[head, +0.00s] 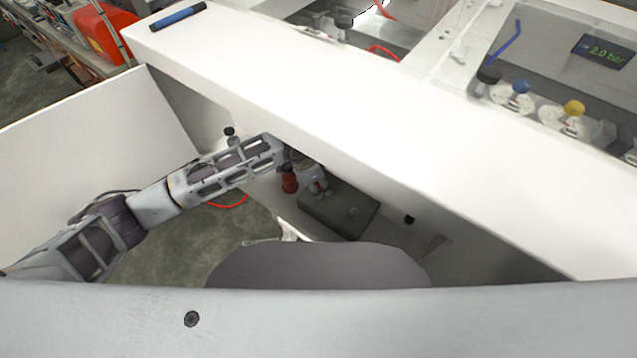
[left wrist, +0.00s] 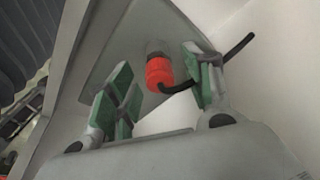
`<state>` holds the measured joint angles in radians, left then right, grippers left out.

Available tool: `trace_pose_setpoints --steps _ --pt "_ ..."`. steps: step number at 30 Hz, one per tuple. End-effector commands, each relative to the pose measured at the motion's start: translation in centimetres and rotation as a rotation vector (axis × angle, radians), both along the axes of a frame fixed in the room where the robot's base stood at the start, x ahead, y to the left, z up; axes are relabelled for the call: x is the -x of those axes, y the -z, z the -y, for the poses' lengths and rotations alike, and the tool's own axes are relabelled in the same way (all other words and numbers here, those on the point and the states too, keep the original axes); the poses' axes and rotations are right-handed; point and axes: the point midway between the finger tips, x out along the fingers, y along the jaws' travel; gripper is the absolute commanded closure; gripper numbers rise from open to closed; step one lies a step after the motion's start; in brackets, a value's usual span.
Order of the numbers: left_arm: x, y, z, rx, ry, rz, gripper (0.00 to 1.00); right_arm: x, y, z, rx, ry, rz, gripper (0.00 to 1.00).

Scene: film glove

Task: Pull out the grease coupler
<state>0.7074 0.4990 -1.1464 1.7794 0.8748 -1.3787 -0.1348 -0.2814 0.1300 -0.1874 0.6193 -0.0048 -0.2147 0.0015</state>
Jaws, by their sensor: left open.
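The coupler (left wrist: 159,72) is a red ribbed cylinder with a grey end, set against a grey plate in the left wrist view. A black bent rod or hose (left wrist: 238,48) runs from beside its lower end, behind the right finger, to the upper right. My left gripper (left wrist: 158,85) is open, its green-padded fingers on either side of the coupler with gaps showing. I cannot tell how far they reach along it. In the head view my left gripper (head: 308,178) is inside the white cabinet, beside a red part (head: 289,183). My right gripper is not in view.
A dark grey box (head: 342,209) lies just right of the left gripper, under the overhanging white top panel (head: 330,110). A white side panel (head: 95,135) stands to the left. A red hose (head: 228,204) lies below the arm. Knobs (head: 573,108) and a pressure display (head: 600,50) are far right.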

Motion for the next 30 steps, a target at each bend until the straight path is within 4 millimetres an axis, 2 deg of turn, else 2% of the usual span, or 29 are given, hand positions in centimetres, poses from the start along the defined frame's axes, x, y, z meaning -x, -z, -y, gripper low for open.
trace_pose_setpoints --steps 11,23,30 --pt "-0.04 0.38 0.10 0.001 0.000 0.000 0.49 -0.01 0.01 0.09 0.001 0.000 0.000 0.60" --pt "-0.03 0.36 0.08 0.000 0.000 0.000 0.98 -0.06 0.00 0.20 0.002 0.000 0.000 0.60" --pt "-0.03 0.29 0.08 0.000 0.000 0.000 0.98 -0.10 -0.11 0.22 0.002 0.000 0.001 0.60"
